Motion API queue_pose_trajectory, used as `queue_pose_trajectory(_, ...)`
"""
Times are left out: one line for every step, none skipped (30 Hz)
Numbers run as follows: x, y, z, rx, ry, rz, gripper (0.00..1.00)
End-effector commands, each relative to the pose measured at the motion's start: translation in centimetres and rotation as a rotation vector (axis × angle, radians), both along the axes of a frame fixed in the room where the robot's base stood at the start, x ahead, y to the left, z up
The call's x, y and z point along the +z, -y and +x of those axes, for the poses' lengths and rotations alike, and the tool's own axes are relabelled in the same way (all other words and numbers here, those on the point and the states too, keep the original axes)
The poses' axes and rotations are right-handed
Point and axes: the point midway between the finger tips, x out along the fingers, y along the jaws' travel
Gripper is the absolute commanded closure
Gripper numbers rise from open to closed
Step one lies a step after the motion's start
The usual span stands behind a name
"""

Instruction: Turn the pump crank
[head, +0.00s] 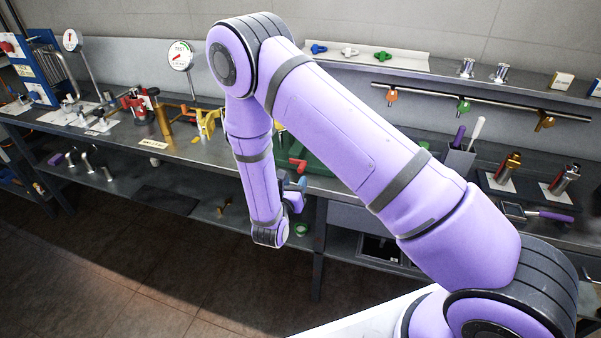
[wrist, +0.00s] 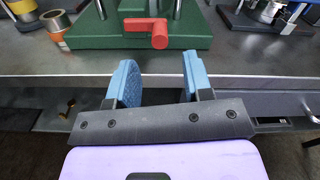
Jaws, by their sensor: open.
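A red crank handle (wrist: 158,30) with an L shape sits on a green base (wrist: 95,33) on the bench, ahead of my gripper in the wrist view. The red handle (head: 298,164) and a bit of the green base (head: 318,165) also show in the head view, partly hidden by my arm. My gripper (wrist: 157,75) is open with two blue fingers, empty, in front of the bench edge. The handle lies beyond the gap between the fingers, apart from them. In the head view my gripper (head: 294,193) is partly hidden behind my forearm.
The steel bench edge (wrist: 40,84) runs between my gripper and the green base. An orange-and-silver cylinder (wrist: 58,25) stands left of the base. A yellow fixture (head: 208,123) and a red device (head: 138,103) stand further left. A lower shelf (head: 205,208) lies under the bench.

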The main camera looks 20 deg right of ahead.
Motion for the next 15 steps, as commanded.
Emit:
queue_pose_trajectory(0.0,0.7,0.8,-0.005,0.001,0.001,0.54)
queue_pose_trajectory(0.0,1.0,1.2,-0.004,0.001,0.002,0.54)
queue_pose_trajectory(0.0,1.4,1.7,-0.004,0.002,0.001,0.54)
queue_pose_trajectory(0.0,1.6,2.1,-0.005,0.002,0.001,0.54)
queue_pose_trajectory(0.0,1.9,2.4,-0.004,0.002,0.0,0.54)
queue_pose_trajectory(0.0,2.1,2.8,-0.003,0.001,0.0,0.54)
queue_pose_trajectory(0.0,2.4,3.1,-0.003,0.001,0.0,0.54)
queue_pose_trajectory(0.0,2.6,3.4,-0.004,0.001,0.0,0.54)
queue_pose_trajectory(0.0,2.7,3.7,-0.003,0.001,0.0,0.54)
queue_pose_trajectory(0.0,2.8,3.8,-0.002,0.001,0.001,0.54)
queue_pose_trajectory(0.0,2.9,4.0,-0.002,0.001,0.001,0.54)
queue_pose_trajectory(0.0,3.0,4.2,-0.001,0.001,0.002,0.54)
queue_pose_trajectory(0.0,3.1,4.2,-0.001,0.001,0.001,0.54)
queue_pose_trajectory(0.0,3.2,4.3,-0.001,0.0,0.001,0.54)
queue_pose_trajectory(0.0,3.2,4.4,-0.001,0.0,0.001,0.54)
